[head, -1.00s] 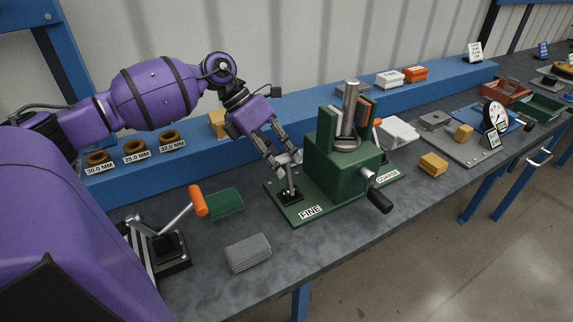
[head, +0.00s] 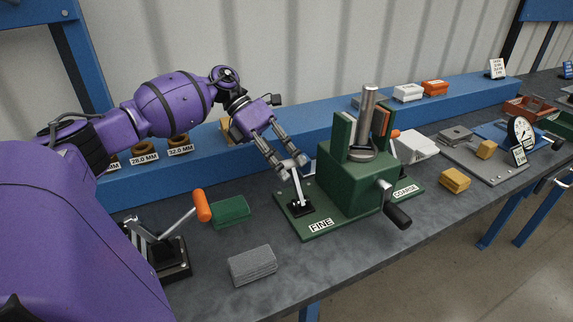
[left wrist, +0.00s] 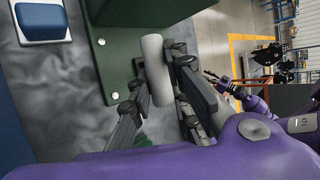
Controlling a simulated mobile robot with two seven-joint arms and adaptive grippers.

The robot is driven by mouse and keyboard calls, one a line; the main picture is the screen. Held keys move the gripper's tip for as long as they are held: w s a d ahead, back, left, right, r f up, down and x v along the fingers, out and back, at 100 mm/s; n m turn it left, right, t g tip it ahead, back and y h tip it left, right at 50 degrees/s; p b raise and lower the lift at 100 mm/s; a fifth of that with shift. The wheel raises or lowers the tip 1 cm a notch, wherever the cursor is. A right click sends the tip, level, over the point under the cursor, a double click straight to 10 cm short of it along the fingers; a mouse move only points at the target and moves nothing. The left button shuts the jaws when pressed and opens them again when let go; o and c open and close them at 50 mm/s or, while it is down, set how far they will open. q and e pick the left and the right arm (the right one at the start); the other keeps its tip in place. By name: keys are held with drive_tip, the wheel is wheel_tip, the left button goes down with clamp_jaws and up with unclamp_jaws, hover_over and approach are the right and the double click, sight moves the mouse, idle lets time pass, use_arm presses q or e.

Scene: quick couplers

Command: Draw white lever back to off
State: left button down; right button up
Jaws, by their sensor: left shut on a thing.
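The white lever (head: 297,186) stands up from a black mount on the FINE side of a green base plate (head: 290,224), its top leaning slightly left in the head view. My left gripper (head: 294,165) is shut on the lever's upper part. In the left wrist view the white rounded grip (left wrist: 155,68) lies between the two dark fingers. The fingers hide part of the lever in the head view. My right gripper (left wrist: 212,78) appears small in the left wrist view; its jaw state is unclear.
A green block fixture (head: 345,185) with a black-handled crank (head: 397,216) stands right of the lever. An orange-handled clamp (head: 202,205), a green pad (head: 230,211) and a grey stack (head: 252,265) are to the left. A blue ledge (head: 300,122) runs behind.

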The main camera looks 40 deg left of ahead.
use_arm(q)
drive_tip(key=shift+s+f, duration=0.15)
drive_tip(key=shift+f, duration=0.2)
drive_tip(key=c, duration=1.6)
unclamp_jaws()
drive_tip(key=shift+a, duration=0.1)
drive_tip(key=shift+o, duration=0.2)
drive_tip(key=shift+a+r, duration=0.15)
drive_tip(key=shift+r, duration=0.2)
drive_tip(key=v, duration=1.1)
drive_tip(key=shift+a+r, duration=0.2)
